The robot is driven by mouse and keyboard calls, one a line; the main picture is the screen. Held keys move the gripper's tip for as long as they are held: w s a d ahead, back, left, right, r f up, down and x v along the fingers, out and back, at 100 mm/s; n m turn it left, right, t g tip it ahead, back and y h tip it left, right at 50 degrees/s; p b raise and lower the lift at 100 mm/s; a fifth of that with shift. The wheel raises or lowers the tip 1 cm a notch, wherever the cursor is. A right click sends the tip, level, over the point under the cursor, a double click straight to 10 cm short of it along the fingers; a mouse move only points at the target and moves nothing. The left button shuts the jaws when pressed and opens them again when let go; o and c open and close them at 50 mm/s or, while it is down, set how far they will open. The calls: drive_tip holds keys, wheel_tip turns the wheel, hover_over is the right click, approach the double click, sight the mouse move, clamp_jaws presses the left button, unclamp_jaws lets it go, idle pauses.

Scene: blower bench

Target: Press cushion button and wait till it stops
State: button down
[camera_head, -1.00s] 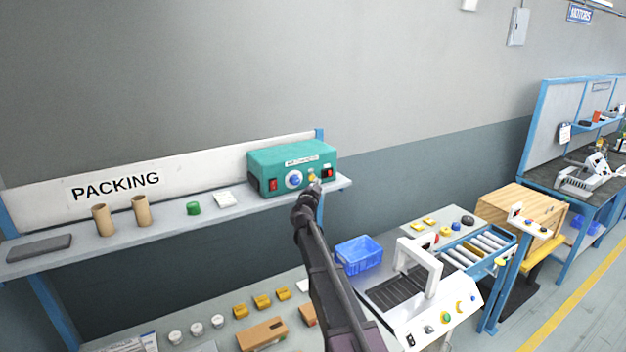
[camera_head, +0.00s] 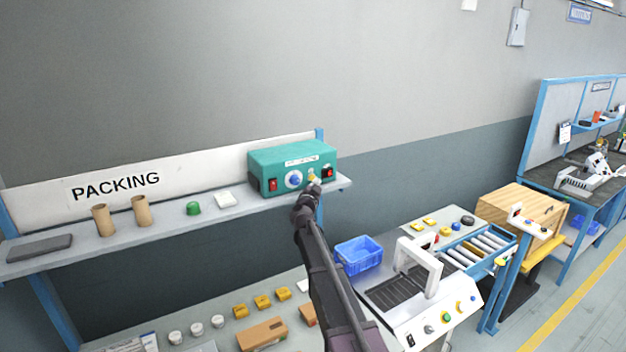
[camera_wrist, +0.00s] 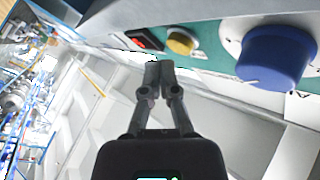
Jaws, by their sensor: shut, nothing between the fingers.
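The teal blower box (camera_head: 290,160) stands at the right end of the packing shelf. Its front has a red switch (camera_head: 272,185) at the left, a blue knob (camera_head: 294,179), a yellow button and a dark switch with red at the right. In the wrist view the yellow button (camera_wrist: 182,41) sits between the red-and-black switch (camera_wrist: 144,40) and the blue knob (camera_wrist: 275,57). My gripper (camera_wrist: 158,66) is shut and empty, its fingertips just below the panel near the yellow button. I cannot tell whether they touch the panel. No label naming the cushion button is readable.
The shelf (camera_head: 110,238) holds two cardboard tubes, a green round piece (camera_head: 193,208), a white block and a dark flat slab. Below are a blue bin (camera_head: 358,254) and a white machine (camera_head: 425,270).

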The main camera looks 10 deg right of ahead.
drive_tip(key=shift+w+a, duration=0.25)
drive_tip(key=shift+w, duration=0.5)
idle(1.4)
drive_tip(key=shift+s, duration=0.2)
drive_tip(key=shift+s+d, duration=0.25)
drive_tip(key=shift+s, duration=0.3)
drive_tip(key=shift+s, duration=0.1)
idle(0.4)
drive_tip(key=s, duration=0.1)
drive_tip(key=s+d, duration=0.1)
drive_tip(key=s, duration=0.2)
drive_tip(key=shift+s+d, duration=0.25)
drive_tip(key=shift+s, duration=0.05)
idle(0.8)
